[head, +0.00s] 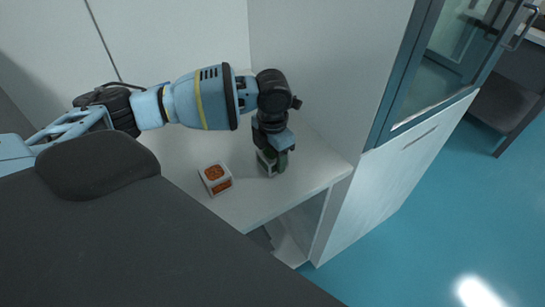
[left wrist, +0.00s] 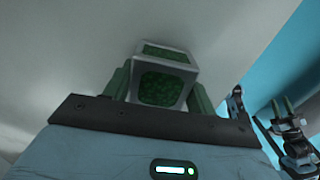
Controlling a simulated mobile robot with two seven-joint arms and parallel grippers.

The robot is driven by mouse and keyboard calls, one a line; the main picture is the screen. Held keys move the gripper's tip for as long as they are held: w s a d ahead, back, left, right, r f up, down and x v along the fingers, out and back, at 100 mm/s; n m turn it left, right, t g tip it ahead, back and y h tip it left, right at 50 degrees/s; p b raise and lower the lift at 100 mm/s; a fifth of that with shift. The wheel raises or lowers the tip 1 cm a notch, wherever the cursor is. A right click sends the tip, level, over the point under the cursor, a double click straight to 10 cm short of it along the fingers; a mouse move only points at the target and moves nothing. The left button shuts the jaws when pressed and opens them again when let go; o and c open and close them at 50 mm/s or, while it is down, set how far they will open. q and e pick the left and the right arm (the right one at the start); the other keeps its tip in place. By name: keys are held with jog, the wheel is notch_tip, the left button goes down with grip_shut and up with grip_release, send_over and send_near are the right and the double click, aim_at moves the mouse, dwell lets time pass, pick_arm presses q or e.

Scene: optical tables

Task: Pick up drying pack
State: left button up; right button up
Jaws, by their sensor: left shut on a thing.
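The drying pack held by my left gripper is a small white-edged cube with green faces (left wrist: 162,88). In the head view my left gripper (head: 271,163) points down at the white shelf top, shut on the green cube (head: 268,163). In the left wrist view two green fingers (left wrist: 160,93) flank the cube on both sides. A second white-edged cube with orange-brown faces (head: 215,178) sits on the surface to the left of the gripper. Whether the green cube touches the surface is hard to tell. My right gripper does not show in the head view.
The white surface (head: 308,183) ends at a front edge, with an open space below it. A white wall and a cabinet with a glass door (head: 415,75) stand to the right. Blue floor (head: 430,230) lies beyond. A dark bench (head: 505,105) is at the far right.

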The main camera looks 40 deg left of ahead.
pick_arm(q)
jog(key=shift+r, duration=0.1)
jog(key=shift+r, duration=0.55)
notch_tip(320, 180, up, 2)
jog(key=shift+r, duration=0.25)
jog(key=s+d, duration=0.1)
jog(key=s, duration=0.4)
jog(key=s+d, duration=0.2)
jog(key=s, duration=0.3)
jog(key=s+d+r, duration=0.1)
jog(key=s+d, duration=0.1)
jog(key=s, duration=0.3)
jog(key=shift+d+r+p, duration=0.1)
jog(key=shift+d+p, duration=0.05)
jog(key=shift+p, duration=0.2)
